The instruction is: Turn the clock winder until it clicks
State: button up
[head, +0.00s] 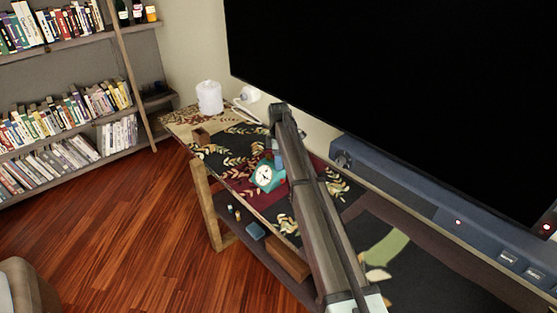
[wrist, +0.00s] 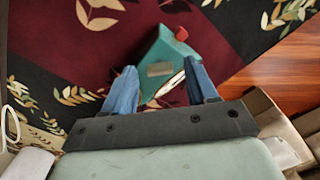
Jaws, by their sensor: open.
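A small teal clock (head: 265,175) with a white dial stands on the patterned cloth. In the wrist view the clock (wrist: 160,55) shows its teal body and a small grey plate, with part of the pale dial at its right. A red knob (wrist: 181,33), which looks like the winder, sticks out at its far end. My gripper (wrist: 162,84) is open, its two blue fingers on either side of the clock's near part. I cannot tell whether either finger touches it. In the head view my arm hides most of the gripper and the area right of the clock.
The clock is on a low table (head: 180,116) covered with floral cloth. A white candle-like cylinder (head: 209,97) stands at its far end, and a small brown block (head: 200,136) lies nearer. A big black screen (head: 400,80) and a blue-grey bar (head: 400,185) border the right side.

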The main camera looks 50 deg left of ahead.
jog(key=shift+f, duration=0.3)
jog(key=shift+c, duration=0.2)
jog(key=c, duration=1)
jog(key=shift+m, duration=0.3)
